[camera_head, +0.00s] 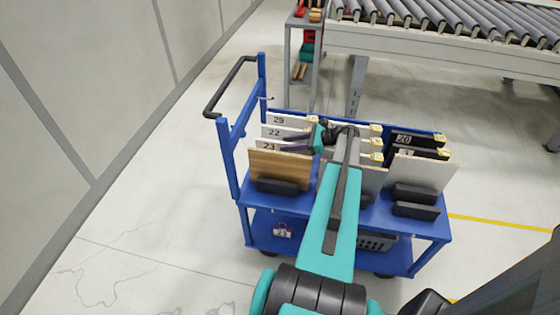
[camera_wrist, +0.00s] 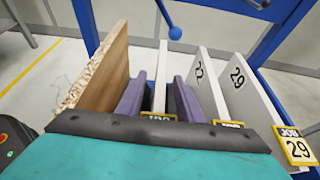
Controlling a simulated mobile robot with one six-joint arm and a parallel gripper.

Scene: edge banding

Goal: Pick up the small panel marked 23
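The small white panel marked 23 (camera_head: 269,147) stands upright on the blue cart behind a wood-coloured panel. In the wrist view it is the thin white panel edge (camera_wrist: 160,75) between my two purple fingers. My gripper (camera_head: 297,141) is at the top of the panels, and in the wrist view my gripper (camera_wrist: 161,97) is open, one finger on each side of this panel. A narrow gap shows beside the panel. Its number is not visible in the wrist view, and its lower part is hidden by my gripper body. A yellow-framed tag (camera_wrist: 159,117) is partly hidden there.
The wood-coloured panel (camera_wrist: 100,75) is close on the left. Panels marked 22 (camera_wrist: 203,75) and 29 (camera_wrist: 240,85) are on the right. The blue cart (camera_head: 235,170) also holds dark and grey panels. A roller conveyor (camera_head: 430,40) stands behind. Floor left of the cart is clear.

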